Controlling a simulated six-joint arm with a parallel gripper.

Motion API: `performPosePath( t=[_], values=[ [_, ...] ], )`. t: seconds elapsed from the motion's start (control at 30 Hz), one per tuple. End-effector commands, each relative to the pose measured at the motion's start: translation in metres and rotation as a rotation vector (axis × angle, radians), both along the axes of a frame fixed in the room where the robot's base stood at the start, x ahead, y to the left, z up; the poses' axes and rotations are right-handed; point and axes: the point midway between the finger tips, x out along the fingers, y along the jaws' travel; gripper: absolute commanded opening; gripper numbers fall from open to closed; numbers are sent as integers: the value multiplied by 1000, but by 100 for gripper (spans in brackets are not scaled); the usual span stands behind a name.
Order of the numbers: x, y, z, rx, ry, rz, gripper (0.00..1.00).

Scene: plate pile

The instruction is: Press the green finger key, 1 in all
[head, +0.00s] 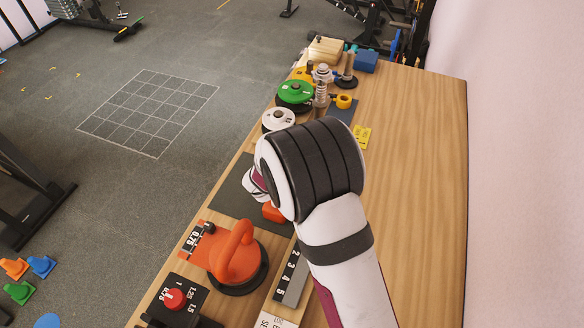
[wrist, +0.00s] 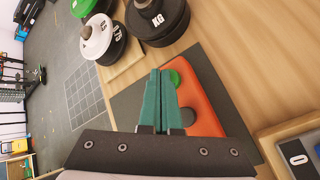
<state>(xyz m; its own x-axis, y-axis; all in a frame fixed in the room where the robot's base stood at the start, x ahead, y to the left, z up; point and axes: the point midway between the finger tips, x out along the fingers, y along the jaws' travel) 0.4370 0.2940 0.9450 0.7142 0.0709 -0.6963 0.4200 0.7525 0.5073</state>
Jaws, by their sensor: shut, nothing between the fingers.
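The green finger key (wrist: 174,77) is a small round button at the far end of an orange block (wrist: 205,105) in the wrist view. A dark round key (wrist: 188,117) sits nearer on the same block. My gripper (wrist: 160,73) has its teal fingers shut and empty. Its tips appear just left of the green key, partly overlapping the block's edge; I cannot tell whether they touch. In the head view only a corner of the orange block (head: 274,213) shows, and my arm hides the green key and the fingers.
The block lies on a dark mat (head: 231,196). Beyond are a white plate (head: 279,117), a green plate (head: 295,91) and a black weight (wrist: 158,22). Nearer are an orange handled object (head: 230,262) and a numbered strip (head: 290,277). The table's right side (head: 425,190) is clear.

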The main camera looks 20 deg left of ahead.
Motion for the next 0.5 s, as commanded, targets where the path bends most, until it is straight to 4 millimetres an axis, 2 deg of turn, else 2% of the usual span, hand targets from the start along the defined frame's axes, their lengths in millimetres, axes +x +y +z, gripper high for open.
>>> performPosePath(
  t=[0.5],
  values=[
    [0, 0, -6, 0, 1, 0, 0]
  ],
)
